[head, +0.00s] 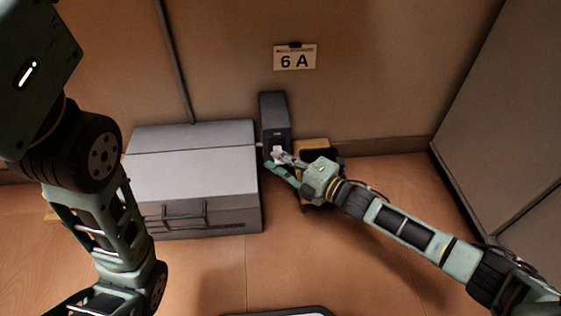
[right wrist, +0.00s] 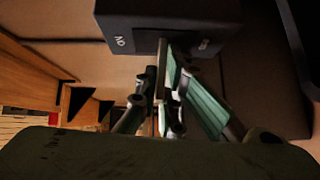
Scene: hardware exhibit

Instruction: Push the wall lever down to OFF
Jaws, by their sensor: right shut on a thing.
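The wall lever's dark grey box (head: 274,112) is on the wall below the 6 A sign. In the right wrist view, the box (right wrist: 165,25) is at the top, with an ON label at its left and a second small label, hard to read, at its right. The flat lever (right wrist: 162,62) comes out of the box between the labels. My right gripper (head: 278,159) is at the lower front of the box. In the right wrist view its fingers (right wrist: 165,98) are shut on the lever and hide part of it. My left arm is at the left, its gripper out of view.
A grey cabinet (head: 190,150) with a handle stands just left of the box. A small wooden piece with a dark top (head: 318,155) is behind my right gripper. A large grey panel (head: 510,120) stands at the right. The floor (head: 400,185) between is clear.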

